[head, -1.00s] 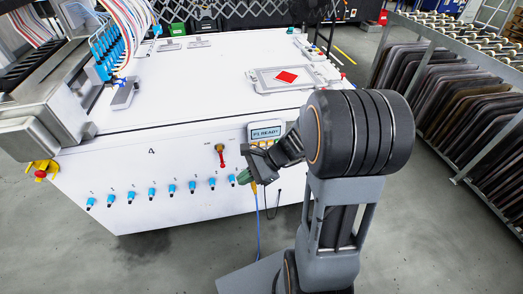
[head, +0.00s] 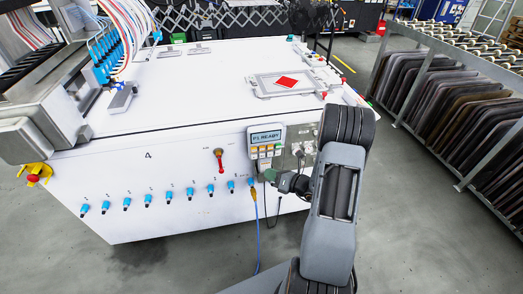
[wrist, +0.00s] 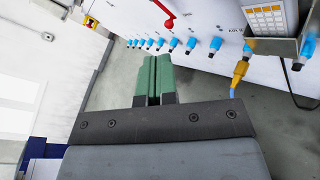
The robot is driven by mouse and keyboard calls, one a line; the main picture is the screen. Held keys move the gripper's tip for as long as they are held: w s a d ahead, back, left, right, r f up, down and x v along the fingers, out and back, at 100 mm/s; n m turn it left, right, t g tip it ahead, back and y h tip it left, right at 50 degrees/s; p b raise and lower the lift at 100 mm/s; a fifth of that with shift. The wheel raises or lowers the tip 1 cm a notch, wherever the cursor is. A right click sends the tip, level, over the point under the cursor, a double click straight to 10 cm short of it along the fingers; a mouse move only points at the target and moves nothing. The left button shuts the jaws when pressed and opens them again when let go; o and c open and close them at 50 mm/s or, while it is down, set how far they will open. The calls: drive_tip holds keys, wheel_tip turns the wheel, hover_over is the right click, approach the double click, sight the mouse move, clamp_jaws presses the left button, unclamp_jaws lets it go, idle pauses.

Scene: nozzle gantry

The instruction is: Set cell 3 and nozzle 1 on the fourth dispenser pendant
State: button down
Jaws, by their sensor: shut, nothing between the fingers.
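The dispenser pendant (head: 266,141) hangs on the front of the white machine, with a lit display reading "P1 READY" and rows of coloured keys below it. In the wrist view the lower part of the pendant (wrist: 265,18), with orange and pale keys, shows at the top right. My gripper (head: 270,175) is below the pendant, just in front of the machine, apart from the keys. In the wrist view the green fingers of my gripper (wrist: 153,78) are together with nothing between them. The digit "4" is printed on the panel left of the pendant.
A row of blue connectors (head: 168,196) runs along the front panel. A red-handled valve (head: 219,160) sits left of the pendant. A yellow plug (wrist: 240,72) with a blue cable hangs near my gripper. A rack of dark panels (head: 440,95) stands at the right.

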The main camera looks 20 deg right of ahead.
drive_tip(key=shift+w, duration=0.1)
drive_tip(key=b, duration=0.1)
approach(257, 152)
drive_tip(key=shift+s+a+x, duration=0.1)
drive_tip(key=shift+a+x, duration=0.05)
drive_tip(key=shift+x, duration=0.75)
drive_tip(key=shift+s+a+x, duration=0.15)
drive_tip(key=shift+a+x, duration=0.05)
drive_tip(key=shift+x, duration=0.65)
drive_tip(key=shift+s+a+x, duration=0.1)
drive_tip(key=shift+a+x, duration=0.05)
drive_tip(key=shift+x, duration=0.75)
drive_tip(key=shift+w, duration=0.15)
drive_tip(key=shift+w+d, duration=0.1)
drive_tip(key=shift+w, duration=0.15)
drive_tip(key=shift+w+d+b, duration=0.1)
drive_tip(key=shift+w+b, duration=0.3)
drive_tip(key=shift+w, duration=0.15)
idle(0.7)
drive_tip(key=shift+s, duration=0.95)
drive_tip(key=shift+a, duration=0.2)
drive_tip(key=shift+s+a+p, duration=0.25)
drive_tip(key=shift+s+p, duration=0.1)
drive_tip(key=shift+s, duration=0.9)
drive_tip(key=shift+s+a+p, duration=0.2)
drive_tip(key=shift+s+p, duration=0.1)
drive_tip(key=shift+s, duration=0.9)
